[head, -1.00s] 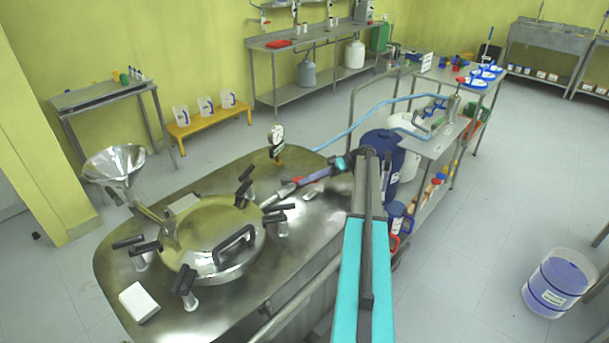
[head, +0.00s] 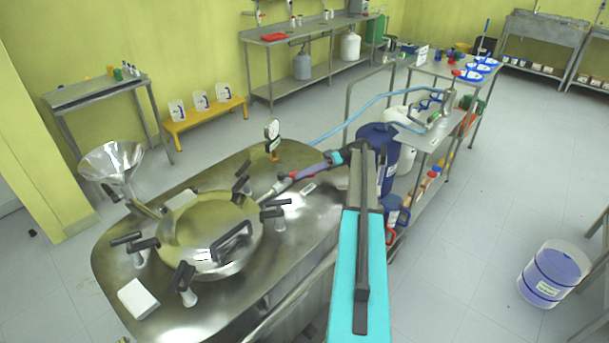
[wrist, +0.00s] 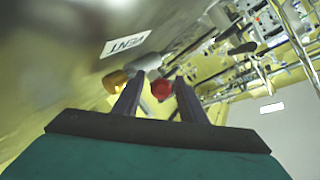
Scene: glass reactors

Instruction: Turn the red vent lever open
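The red vent lever (wrist: 162,90) shows in the wrist view as a small red end between my two fingers. Next to it are a pale grey valve body (wrist: 143,64), a brass-coloured part (wrist: 115,81) and a white label reading VENT (wrist: 126,43). My gripper (wrist: 160,92) is open, with a finger on each side of the red end and small gaps visible. I cannot tell how deep the lever sits between them.
The round reactor lid (head: 205,215) with several black clamp handles is close left of my gripper. A pressure gauge (head: 272,130) stands behind. A steel funnel (head: 112,160) and a white box (head: 138,299) are at the left. The reactor top's right front is mostly clear.

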